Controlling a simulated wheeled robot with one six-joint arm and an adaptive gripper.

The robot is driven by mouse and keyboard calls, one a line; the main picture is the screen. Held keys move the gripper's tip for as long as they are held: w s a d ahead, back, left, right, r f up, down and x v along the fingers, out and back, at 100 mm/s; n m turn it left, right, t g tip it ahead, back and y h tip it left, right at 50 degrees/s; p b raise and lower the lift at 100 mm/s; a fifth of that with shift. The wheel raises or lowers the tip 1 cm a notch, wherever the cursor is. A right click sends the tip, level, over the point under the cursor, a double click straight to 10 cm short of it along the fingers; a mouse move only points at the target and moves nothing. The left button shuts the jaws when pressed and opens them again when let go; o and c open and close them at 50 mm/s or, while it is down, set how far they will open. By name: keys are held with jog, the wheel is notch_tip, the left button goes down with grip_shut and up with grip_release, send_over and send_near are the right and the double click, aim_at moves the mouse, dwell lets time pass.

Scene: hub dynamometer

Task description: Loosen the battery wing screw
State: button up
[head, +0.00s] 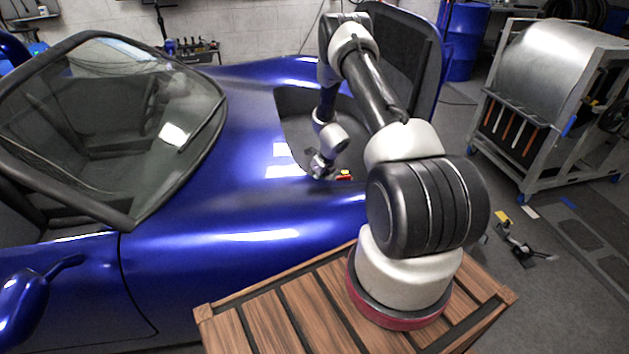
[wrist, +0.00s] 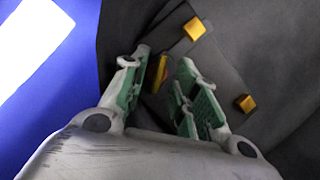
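My gripper (head: 321,168) reaches down into the open compartment of the blue car. In the wrist view its two green-padded fingers (wrist: 163,88) are apart, with a visible gap. A narrow yellow-orange piece (wrist: 160,72) shows in that gap, nearer the left finger; it may be the wing screw, but I cannot tell for sure. I see no contact with it. A dark grey panel or box (wrist: 222,70), possibly the battery, lies beyond the fingers. In the head view a small red and yellow part (head: 344,175) sits just right of my gripper. The wing screw cannot be made out there.
Two more yellow blocks lie on the dark surface, one above (wrist: 195,28) and one to the right (wrist: 245,103). The blue car body (wrist: 45,80) is close on the left. The raised dark lid (head: 405,60) stands behind my arm. A metal rig (head: 550,100) stands at right.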

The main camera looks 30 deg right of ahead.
jog(key=shift+w+f, duration=0.2)
jog(key=shift+f, duration=0.3)
grip_shut()
